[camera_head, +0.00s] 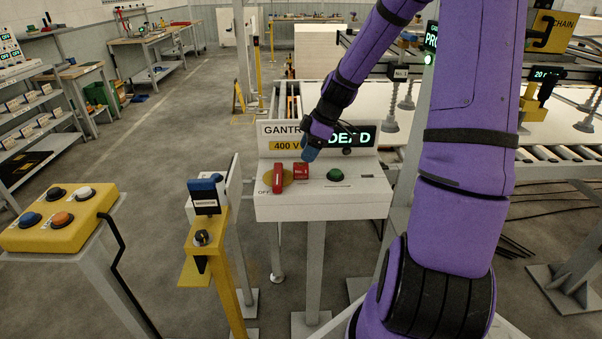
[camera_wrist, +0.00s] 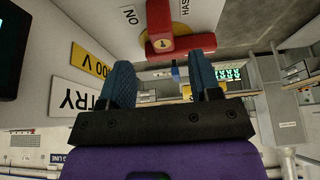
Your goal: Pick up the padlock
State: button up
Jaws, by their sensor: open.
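The padlock (camera_head: 301,171) is a small red block on the sloping top of the white gantry control box, just right of a red switch handle (camera_head: 277,178) on a yellow disc. My gripper (camera_head: 309,154) is just above and to the right of it, its blue fingers pointing down. In the wrist view my gripper (camera_wrist: 163,75) is open, with a gap between the blue fingers. A red block with a round keyhole mark, apparently the padlock (camera_wrist: 188,45), shows just beyond the fingertips. I see nothing held; contact cannot be told.
The control box (camera_head: 350,205) also bears a green button (camera_head: 335,175) and a lit display (camera_head: 352,139), partly behind my arm. A yellow post with a blue-topped reader (camera_head: 204,196) stands left of it. A yellow button box (camera_head: 60,218) is further left.

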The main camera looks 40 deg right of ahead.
aim_at(302, 164)
jog(key=shift+x, duration=2.85)
jog(key=shift+s, duration=0.2)
jog(key=c, duration=1.1)
